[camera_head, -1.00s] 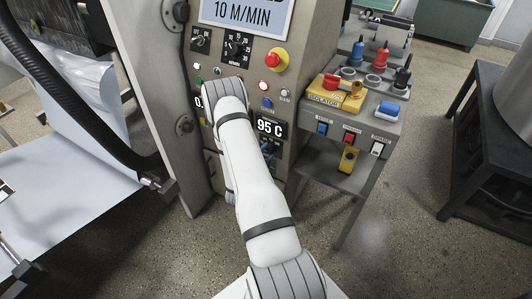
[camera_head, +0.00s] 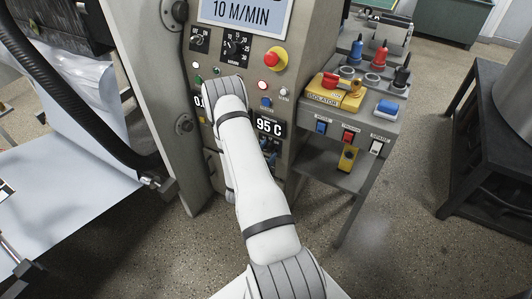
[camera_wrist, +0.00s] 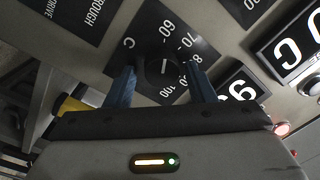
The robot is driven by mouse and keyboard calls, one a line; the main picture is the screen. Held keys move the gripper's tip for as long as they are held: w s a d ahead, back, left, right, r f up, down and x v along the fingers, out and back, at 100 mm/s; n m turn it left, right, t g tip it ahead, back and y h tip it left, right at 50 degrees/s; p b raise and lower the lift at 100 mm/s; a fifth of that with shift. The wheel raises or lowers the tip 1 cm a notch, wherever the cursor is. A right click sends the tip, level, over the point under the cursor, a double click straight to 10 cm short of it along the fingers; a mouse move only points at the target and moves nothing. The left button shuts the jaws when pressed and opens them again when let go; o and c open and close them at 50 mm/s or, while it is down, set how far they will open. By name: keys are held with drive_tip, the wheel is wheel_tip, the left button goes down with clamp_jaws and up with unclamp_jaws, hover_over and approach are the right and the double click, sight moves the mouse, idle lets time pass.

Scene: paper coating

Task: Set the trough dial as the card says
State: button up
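In the wrist view a round black dial knob (camera_wrist: 160,71) sits on a black scale plate (camera_wrist: 150,37) with a C and numbers including 60, 70 and 100. A short white line marks the knob; which end points at the scale I cannot tell. My gripper (camera_wrist: 161,82) has its two blue fingers on either side of the knob, with gaps between fingers and knob visible.
The machine panel carries a 95 C display (camera_head: 270,126), a red stop button (camera_head: 275,59), a black speed dial (camera_head: 236,46), and small lamps and knobs. A grey side table (camera_head: 385,110) with a yellow isolator box (camera_head: 338,94) and switches stands at the right.

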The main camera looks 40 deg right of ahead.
drive_tip(key=shift+o, duration=0.4)
drive_tip(key=shift+s+a, duration=0.15)
drive_tip(key=shift+a, duration=0.4)
drive_tip(key=v, duration=0.6)
drive_tip(key=shift+s+a, duration=0.2)
drive_tip(key=shift+a, duration=0.15)
